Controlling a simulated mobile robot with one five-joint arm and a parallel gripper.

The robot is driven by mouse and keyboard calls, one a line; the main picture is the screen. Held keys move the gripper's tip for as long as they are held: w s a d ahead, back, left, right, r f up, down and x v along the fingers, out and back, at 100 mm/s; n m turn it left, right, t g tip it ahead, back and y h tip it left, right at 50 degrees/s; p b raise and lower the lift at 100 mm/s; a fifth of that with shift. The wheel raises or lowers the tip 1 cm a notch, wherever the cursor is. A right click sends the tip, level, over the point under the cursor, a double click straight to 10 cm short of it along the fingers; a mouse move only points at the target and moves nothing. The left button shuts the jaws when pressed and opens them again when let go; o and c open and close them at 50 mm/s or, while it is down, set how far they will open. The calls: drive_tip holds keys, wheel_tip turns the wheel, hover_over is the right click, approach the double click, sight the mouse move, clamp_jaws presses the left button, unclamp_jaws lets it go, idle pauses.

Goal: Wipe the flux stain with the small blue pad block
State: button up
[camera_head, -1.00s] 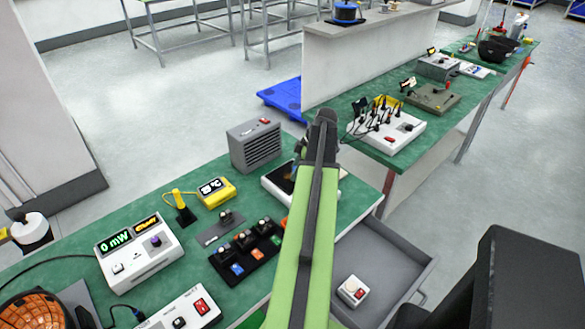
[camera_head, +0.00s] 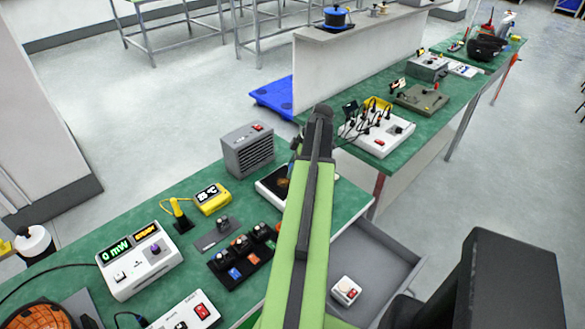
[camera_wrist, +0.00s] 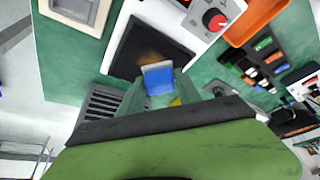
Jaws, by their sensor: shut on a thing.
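The small blue pad block (camera_wrist: 159,80) is held between the fingers of my gripper (camera_wrist: 158,86) in the wrist view. The flux stain (camera_wrist: 149,57) is a blurred brown patch on the dark plate (camera_wrist: 128,50) of a white device (camera_wrist: 178,25) with a red knob. The block overlaps the stain's near side in the picture; I cannot tell whether it touches the plate. In the head view, the stain (camera_head: 283,186) shows as an orange-brown patch just left of my arm.
A grey vented box (camera_head: 247,150) stands behind the white device. A yellow meter (camera_head: 213,198) and a black tray of small modules (camera_head: 240,258) are to its left and front. An orange tray (camera_wrist: 250,20) lies beside the device. An open grey drawer (camera_head: 375,265) juts out at right.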

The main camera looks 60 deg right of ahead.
drive_tip(key=shift+r, duration=0.35)
wheel_tip(320, 180, up, 3)
drive_tip(key=p, duration=0.3)
drive_tip(key=shift+r, duration=0.1)
